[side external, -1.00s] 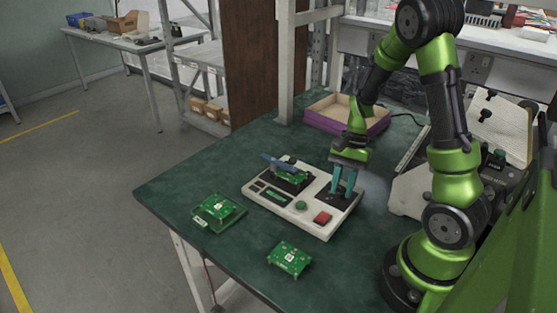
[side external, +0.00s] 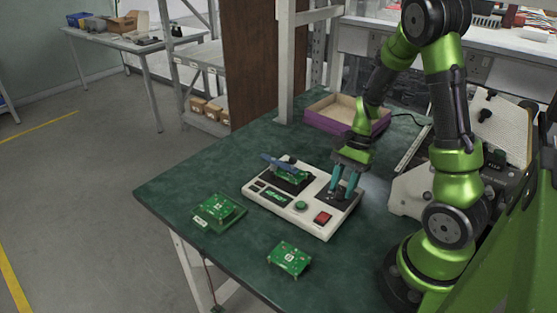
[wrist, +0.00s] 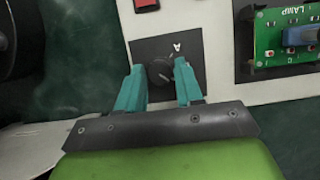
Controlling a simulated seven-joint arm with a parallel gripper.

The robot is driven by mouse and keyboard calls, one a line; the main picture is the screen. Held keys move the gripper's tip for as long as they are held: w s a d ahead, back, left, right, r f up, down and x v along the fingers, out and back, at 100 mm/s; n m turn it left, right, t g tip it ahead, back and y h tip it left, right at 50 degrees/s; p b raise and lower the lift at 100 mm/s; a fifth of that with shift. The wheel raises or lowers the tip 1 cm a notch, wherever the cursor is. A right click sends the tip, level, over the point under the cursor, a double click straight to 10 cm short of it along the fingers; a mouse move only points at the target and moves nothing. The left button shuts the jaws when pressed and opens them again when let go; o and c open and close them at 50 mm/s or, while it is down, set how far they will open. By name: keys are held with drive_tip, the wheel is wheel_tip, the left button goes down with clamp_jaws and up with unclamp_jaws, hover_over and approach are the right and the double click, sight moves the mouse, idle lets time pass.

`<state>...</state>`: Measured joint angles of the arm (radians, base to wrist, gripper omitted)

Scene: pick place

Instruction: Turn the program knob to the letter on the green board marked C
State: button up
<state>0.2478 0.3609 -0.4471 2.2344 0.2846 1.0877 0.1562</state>
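The dark program knob (wrist: 160,72) sits on a black square panel of the white console (side external: 265,192). A white letter A shows beside the knob in the wrist view. My gripper (wrist: 160,76) has its two teal fingers apart, one on each side of the knob, with a small gap seeming to show at the tips. In the side view my gripper (side external: 341,194) points down at the black panel and its fingers hide the knob. A green board (wrist: 285,38) with a blue part and the word LAMP is mounted on the console; its small edge letters are hard to read.
Two more green boards lie on the table, one at the left (side external: 218,210) and one at the front (side external: 289,258). The console has a red button (side external: 322,217) and a green button (side external: 301,206). A purple-sided tray (side external: 347,114) stands behind. A grey machine stands at the right.

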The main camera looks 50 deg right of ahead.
drive_tip(key=shift+o, duration=1.4)
drive_tip(key=v, duration=1.7)
drive_tip(key=shift+f, duration=0.15)
drive_tip(key=n+t+h, duration=0.3)
drive_tip(key=n, duration=0.5)
hover_over(329, 202)
drive_tip(key=s+a+r+n+t, duration=0.1)
drive_tip(key=a+r+n+t, duration=0.1)
drive_tip(key=a, duration=0.3)
drive_tip(key=s+a+r+n+t, duration=0.2)
drive_tip(key=a+r+n, duration=0.1)
drive_tip(key=a, duration=0.3)
drive_tip(key=shift+s+n+y, duration=0.15)
drive_tip(key=shift+n+y, duration=0.15)
drive_tip(key=shift+n, duration=0.2)
